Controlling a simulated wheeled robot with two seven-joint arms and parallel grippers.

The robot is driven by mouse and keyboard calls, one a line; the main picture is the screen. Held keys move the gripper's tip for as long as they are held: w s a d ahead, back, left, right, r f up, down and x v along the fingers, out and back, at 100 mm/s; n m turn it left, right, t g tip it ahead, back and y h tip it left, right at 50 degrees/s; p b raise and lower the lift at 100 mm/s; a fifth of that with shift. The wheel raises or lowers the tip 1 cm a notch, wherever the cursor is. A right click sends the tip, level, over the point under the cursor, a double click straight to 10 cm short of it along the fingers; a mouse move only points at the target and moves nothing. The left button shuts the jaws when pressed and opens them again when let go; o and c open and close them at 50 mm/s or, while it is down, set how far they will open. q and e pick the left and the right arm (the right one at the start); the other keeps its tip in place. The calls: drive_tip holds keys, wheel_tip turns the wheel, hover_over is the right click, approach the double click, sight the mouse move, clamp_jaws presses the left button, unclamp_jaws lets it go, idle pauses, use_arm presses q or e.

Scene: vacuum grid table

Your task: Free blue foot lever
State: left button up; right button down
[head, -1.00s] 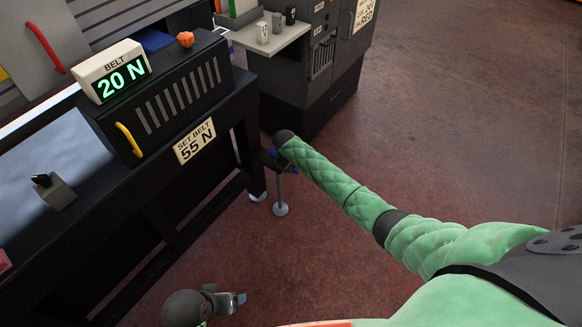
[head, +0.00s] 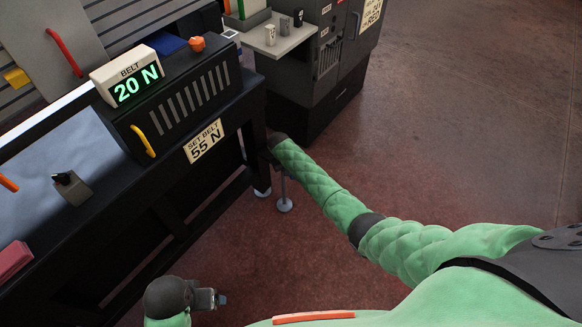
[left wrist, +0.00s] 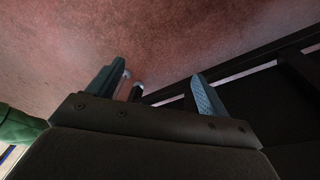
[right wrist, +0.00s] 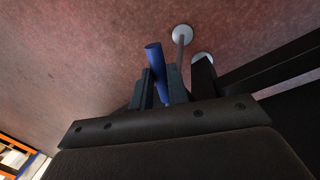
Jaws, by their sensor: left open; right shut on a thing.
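The blue foot lever (right wrist: 154,62) shows in the right wrist view as a blue bar rising between the fingers of my right gripper (right wrist: 161,88), which is shut on it. In the head view my right gripper (head: 272,158) is low beside the table's right-hand leg, and the lever is hidden there. My left gripper (head: 221,299) is open and empty over the floor at the bottom of the head view. Its spread fingers also show in the left wrist view (left wrist: 155,85).
The black table (head: 160,180) carries a belt display (head: 127,80) reading 20 N and a plate (head: 204,141) reading "SET BELT 55 N". A dark cabinet (head: 310,85) stands behind my right gripper. A post with a round foot (head: 285,205) stands below it. The floor at right is clear.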

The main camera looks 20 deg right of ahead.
use_arm(q)
drive_tip(key=f, duration=0.2)
drive_tip(key=w+f+p, duration=0.1)
drive_tip(key=f, duration=0.2)
drive_tip(key=shift+w+d+f, duration=0.15)
drive_tip(key=shift+w+f, duration=0.05)
drive_tip(key=shift+f, duration=0.15)
use_arm(e)
drive_tip(key=a+m, duration=0.1)
drive_tip(key=m, duration=0.1)
drive_tip(key=w+a+m+g, duration=0.1)
drive_tip(key=a+m, duration=0.1)
drive_tip(key=m, duration=0.1)
drive_tip(key=a+m, duration=0.2)
drive_tip(key=m, duration=0.1)
drive_tip(key=shift+w+a+g, duration=0.1)
drive_tip(key=shift+w+g, duration=0.1)
drive_tip(key=shift+g, duration=0.1)
drive_tip(key=c, duration=1.3)
unclamp_jaws()
drive_tip(key=shift+c, duration=0.2)
drive_tip(key=shift+r, duration=0.1)
use_arm(q)
drive_tip(key=shift+s+r, duration=0.2)
drive_tip(key=shift+r, duration=0.75)
use_arm(e)
drive_tip(key=v, duration=0.7)
drive_tip(key=shift+r, duration=0.35)
